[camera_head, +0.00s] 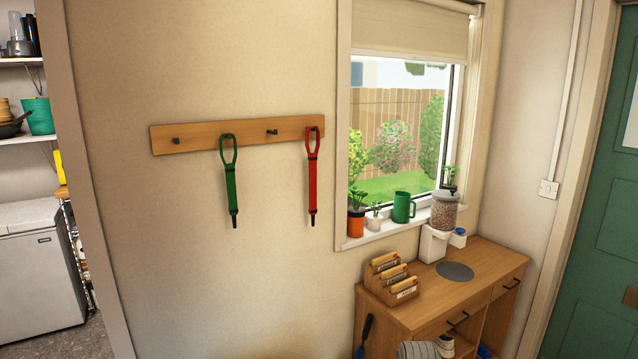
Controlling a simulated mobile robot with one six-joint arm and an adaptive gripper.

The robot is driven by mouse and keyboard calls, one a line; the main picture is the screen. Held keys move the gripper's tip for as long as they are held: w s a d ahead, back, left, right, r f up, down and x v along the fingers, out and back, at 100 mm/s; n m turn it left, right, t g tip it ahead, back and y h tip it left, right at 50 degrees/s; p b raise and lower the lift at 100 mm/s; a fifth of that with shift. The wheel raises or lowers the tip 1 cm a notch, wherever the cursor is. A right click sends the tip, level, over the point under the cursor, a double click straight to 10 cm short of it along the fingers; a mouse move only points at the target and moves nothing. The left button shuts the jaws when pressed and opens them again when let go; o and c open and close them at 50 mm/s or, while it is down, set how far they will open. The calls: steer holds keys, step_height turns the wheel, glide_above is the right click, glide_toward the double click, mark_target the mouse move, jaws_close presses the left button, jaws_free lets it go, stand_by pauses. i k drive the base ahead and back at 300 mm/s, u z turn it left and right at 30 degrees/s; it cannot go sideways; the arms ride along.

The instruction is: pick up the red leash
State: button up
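The red leash (312,183) hangs by its top loop at the right end of a wooden peg rail (190,139) on the wall. It hangs straight down, close to the left side of the window frame. A green leash (231,187) of similar shape hangs from the same rail to its left. Two dark pegs on the rail are bare. My gripper and arm do not show in this view.
A wooden cabinet (478,289) stands below the window at right, with a letter rack (390,277) and a pet feeder (440,224) on top. Potted plants and a green watering can (403,207) line the windowsill. The wall below the leashes is clear. A green door (600,230) is at far right.

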mark_target(312, 158)
steer(key=u, duration=0.1)
steer(key=i, duration=0.95)
steer(key=z, duration=0.05)
